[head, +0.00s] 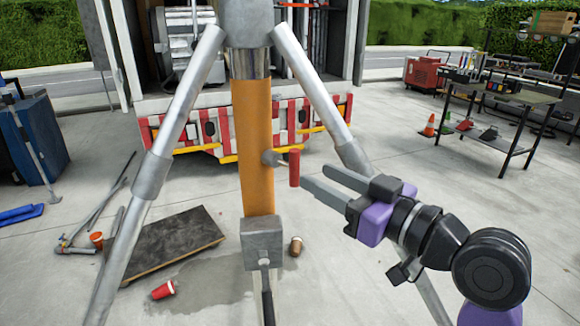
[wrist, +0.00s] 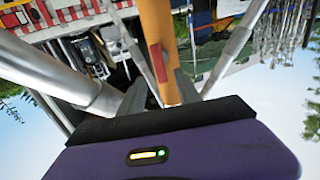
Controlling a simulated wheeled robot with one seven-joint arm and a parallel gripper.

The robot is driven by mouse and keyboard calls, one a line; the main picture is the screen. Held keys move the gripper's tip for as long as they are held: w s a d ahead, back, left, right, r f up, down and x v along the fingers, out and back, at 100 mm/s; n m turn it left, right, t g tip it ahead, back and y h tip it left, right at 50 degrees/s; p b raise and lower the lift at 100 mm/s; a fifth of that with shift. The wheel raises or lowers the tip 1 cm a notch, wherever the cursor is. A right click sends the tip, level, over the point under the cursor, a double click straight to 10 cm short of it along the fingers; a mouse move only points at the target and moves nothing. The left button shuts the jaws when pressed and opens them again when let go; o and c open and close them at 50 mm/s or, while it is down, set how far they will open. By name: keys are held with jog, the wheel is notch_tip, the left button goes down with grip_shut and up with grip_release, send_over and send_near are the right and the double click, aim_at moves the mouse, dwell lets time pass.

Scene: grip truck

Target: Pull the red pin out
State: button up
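The red pin (head: 294,168) is a short upright red cylinder on a grey stub at the right side of the orange column (head: 255,130). My gripper (head: 313,175) comes in from the right with its two grey fingers apart and nothing between them. The fingertips are just right of the pin in the head view; whether one touches it I cannot tell. In the wrist view the red pin (wrist: 157,62) shows ahead, between the directions of the two spread fingers (wrist: 160,88), with the orange column (wrist: 160,25) behind it.
Grey metal legs (head: 180,110) slant down on both sides of the column, the right one (head: 310,80) near my arm. A grey box (head: 262,243) with a handle sits low on the column. A dark board (head: 175,243) and red cup (head: 163,290) lie on the floor.

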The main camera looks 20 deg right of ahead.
aim_at(299, 166)
jog(key=p+x, duration=0.1)
jog(key=x, duration=0.6)
jog(key=shift+w+a, duration=0.1)
jog(key=shift+w, duration=0.15)
jog(key=shift+c, duration=0.4)
grip_shut()
dwell(0.8)
